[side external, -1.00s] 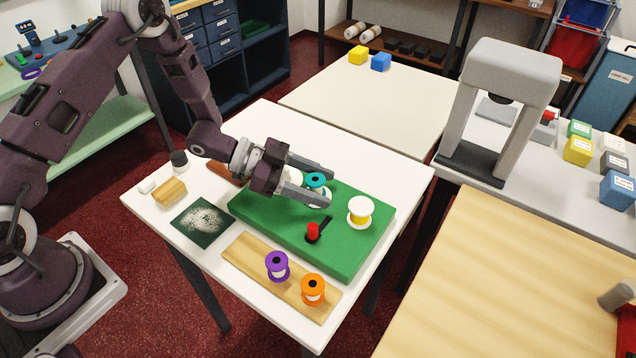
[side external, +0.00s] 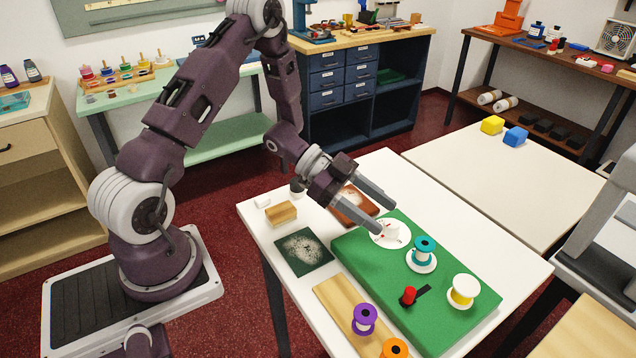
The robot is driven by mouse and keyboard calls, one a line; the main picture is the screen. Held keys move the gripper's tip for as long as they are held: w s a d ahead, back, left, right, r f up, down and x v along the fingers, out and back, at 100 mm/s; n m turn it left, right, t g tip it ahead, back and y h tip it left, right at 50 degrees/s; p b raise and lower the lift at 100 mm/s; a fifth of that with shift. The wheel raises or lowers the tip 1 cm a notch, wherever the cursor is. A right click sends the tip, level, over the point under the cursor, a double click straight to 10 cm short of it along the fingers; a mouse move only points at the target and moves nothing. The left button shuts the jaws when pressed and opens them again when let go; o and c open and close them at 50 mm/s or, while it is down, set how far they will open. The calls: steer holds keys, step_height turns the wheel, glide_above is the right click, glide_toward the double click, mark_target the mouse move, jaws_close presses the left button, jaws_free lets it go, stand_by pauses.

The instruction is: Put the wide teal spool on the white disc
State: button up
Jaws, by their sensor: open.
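The teal spool (side external: 424,245) stands upright on the green board. A wider white disc (side external: 413,265) shows under it, and the spool appears to rest on that disc. My gripper (side external: 388,217) is open and empty, to the left of and behind the spool, apart from it. Its fingers hang over a second round white piece (side external: 379,238) with a small white knob and a red mark. The lower finger partly hides that piece.
The green board (side external: 372,268) also bears a yellow spool with white ends (side external: 464,290) and a red knob in a black slot (side external: 409,295). A purple spool (side external: 365,318) and an orange spool (side external: 395,349) stand on a wooden strip (side external: 336,301). A dark speckled square (side external: 303,252) lies left.

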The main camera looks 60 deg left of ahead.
steer(key=w+a+r+n+t+y, duration=0.35)
steer(key=w+a+r+y, duration=0.25)
steer(key=r+y, duration=0.25)
steer(key=s+a+r+n+y, duration=0.35)
steer(key=s+r+y, duration=0.2)
steer(key=r, duration=0.45)
steer(key=s+d+n+g+h, duration=0.1)
steer(key=s+d, duration=0.3)
steer(key=s, duration=0.8)
steer(key=s+d+n+g+h, duration=0.1)
steer(key=s+d+n+g, duration=0.2)
steer(key=s, duration=0.9)
steer(key=shift+d+r+n, duration=0.3)
steer(key=shift+d+n, duration=0.2)
steer(key=shift+n, duration=0.3)
